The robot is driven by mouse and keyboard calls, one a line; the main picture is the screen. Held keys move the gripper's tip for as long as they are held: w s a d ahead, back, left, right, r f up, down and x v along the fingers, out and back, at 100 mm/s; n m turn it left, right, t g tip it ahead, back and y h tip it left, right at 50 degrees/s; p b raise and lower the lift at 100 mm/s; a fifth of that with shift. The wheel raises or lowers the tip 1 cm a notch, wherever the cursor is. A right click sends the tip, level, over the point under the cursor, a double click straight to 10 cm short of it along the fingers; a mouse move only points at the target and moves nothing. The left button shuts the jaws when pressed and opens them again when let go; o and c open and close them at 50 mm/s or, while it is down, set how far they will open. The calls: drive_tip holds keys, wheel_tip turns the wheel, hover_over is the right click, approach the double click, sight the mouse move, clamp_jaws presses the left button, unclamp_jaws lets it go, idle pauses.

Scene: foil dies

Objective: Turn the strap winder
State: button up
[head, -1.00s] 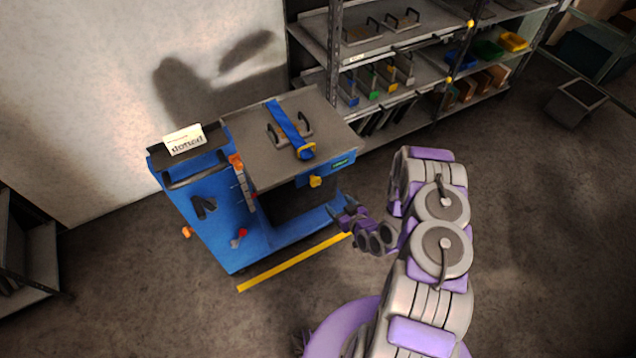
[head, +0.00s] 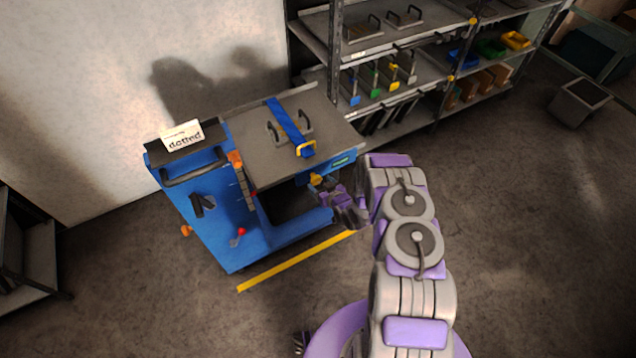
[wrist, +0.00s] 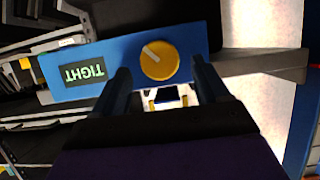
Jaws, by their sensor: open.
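The strap winder is a round yellow knob (wrist: 159,60) with a pale pointer mark, on the blue front panel of the cart. In the head view the knob (head: 316,179) is partly covered by my gripper (head: 322,187). In the wrist view my gripper (wrist: 161,68) is open, with one dark finger on each side of the knob. I cannot tell whether the fingers touch it. A display (wrist: 86,74) left of the knob reads TIGHT, upside down. A blue strap (head: 287,122) with a yellow buckle (head: 306,149) crosses the handled plate on the cart top.
The blue cart (head: 222,222) carries a card (head: 183,136) reading "dotted" at its left end. An orange clamp and a red-knobbed lever are on its side. Metal shelving (head: 400,95) stands behind. A yellow floor line (head: 295,262) runs before the cart; open floor lies to the right.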

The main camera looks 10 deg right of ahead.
drive_tip(key=shift+x, duration=1.4)
drive_tip(key=shift+c, duration=0.3)
drive_tip(key=c, duration=1)
drive_tip(key=shift+o, duration=0.2)
drive_tip(key=shift+s, duration=0.1)
